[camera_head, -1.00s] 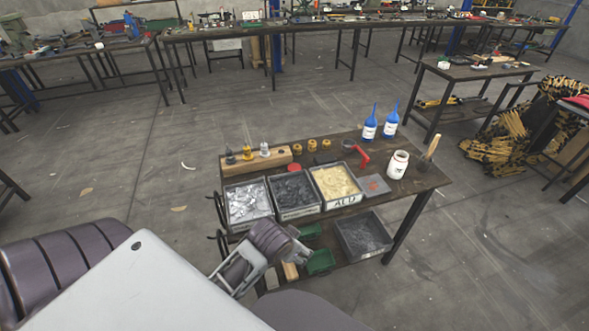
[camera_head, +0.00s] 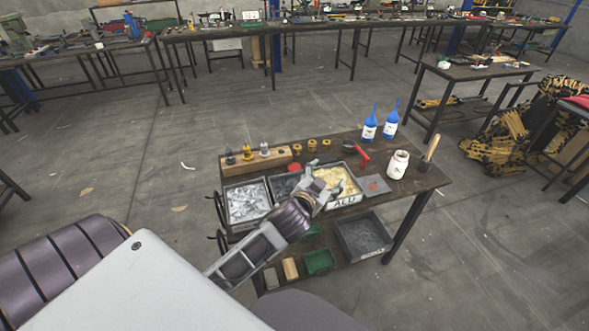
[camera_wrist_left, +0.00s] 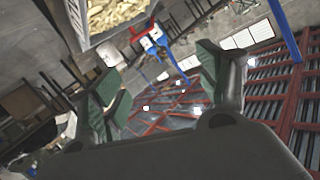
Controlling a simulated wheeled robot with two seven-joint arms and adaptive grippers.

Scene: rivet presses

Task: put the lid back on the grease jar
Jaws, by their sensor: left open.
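The white grease jar (camera_head: 398,165) stands upright near the right end of the work table, beside a brush. A small red round piece (camera_head: 294,167) lies near the back edge of the dark middle bin; it may be the lid, but I cannot tell for sure. My left gripper (camera_head: 318,186) is over the bins, left of the jar and apart from it. In the left wrist view its two green-padded fingers (camera_wrist_left: 165,88) are spread apart with nothing between them. The arm hides part of the bins. My right gripper is not seen.
Bins of grey parts (camera_head: 247,203) and yellow parts (camera_head: 348,199) line the table front. Two blue bottles (camera_head: 369,129) stand at the back right. A red-handled tool (camera_head: 363,158) and a grey plate (camera_head: 375,184) lie near the jar. A wooden block (camera_head: 238,164) holds small bottles.

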